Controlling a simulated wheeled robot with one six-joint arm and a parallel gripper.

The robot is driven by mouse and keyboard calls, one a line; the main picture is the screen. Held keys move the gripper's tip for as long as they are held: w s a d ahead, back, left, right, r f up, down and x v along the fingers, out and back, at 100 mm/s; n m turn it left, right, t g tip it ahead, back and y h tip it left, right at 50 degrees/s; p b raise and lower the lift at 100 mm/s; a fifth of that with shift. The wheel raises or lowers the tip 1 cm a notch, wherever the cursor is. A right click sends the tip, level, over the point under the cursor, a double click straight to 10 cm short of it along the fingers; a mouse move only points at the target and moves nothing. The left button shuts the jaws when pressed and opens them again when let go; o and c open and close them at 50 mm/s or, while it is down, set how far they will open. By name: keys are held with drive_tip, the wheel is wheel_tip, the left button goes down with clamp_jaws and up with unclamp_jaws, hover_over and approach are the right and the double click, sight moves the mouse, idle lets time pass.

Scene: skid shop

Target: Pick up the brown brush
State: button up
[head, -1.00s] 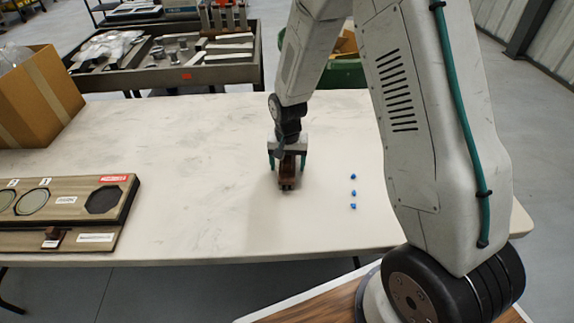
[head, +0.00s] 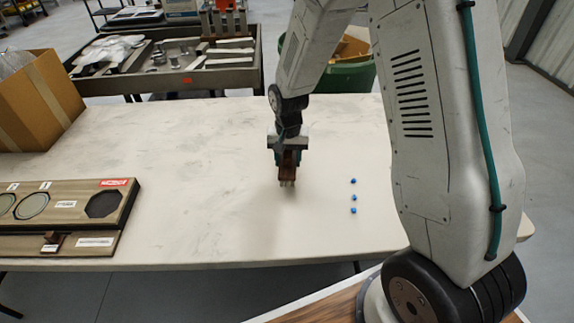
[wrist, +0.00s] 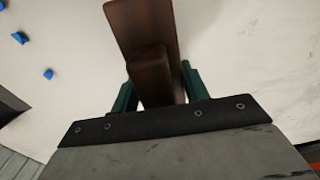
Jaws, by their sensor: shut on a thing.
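The brown brush (head: 288,166) is in my gripper (head: 288,158), above the white table in the head view. Its lower end points down toward the tabletop. The wrist view shows the brush (wrist: 143,35) as a dark brown wooden block with a raised grip, between the green fingers of my gripper (wrist: 157,85). The fingers are shut on it. The brush's underside is mostly hidden from both views.
The white table (head: 200,190) is clear around the gripper. Several small blue pieces (head: 353,196) lie to its right. A wooden board with round and octagonal recesses (head: 75,205) is at the left, a cardboard box (head: 40,100) behind it. A grey tray of parts (head: 170,85) stands beyond.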

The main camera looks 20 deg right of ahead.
drive_tip(key=s, duration=0.5)
drive_tip(key=s+d, duration=0.1)
drive_tip(key=s, duration=0.4)
drive_tip(key=s+d+r, duration=0.1)
drive_tip(key=s, duration=0.4)
drive_tip(key=shift+s+d+r, duration=0.1)
drive_tip(key=shift+s+d, duration=0.1)
drive_tip(key=shift+s, duration=0.2)
drive_tip(key=shift+o, duration=0.9)
drive_tip(key=shift+w, duration=0.15)
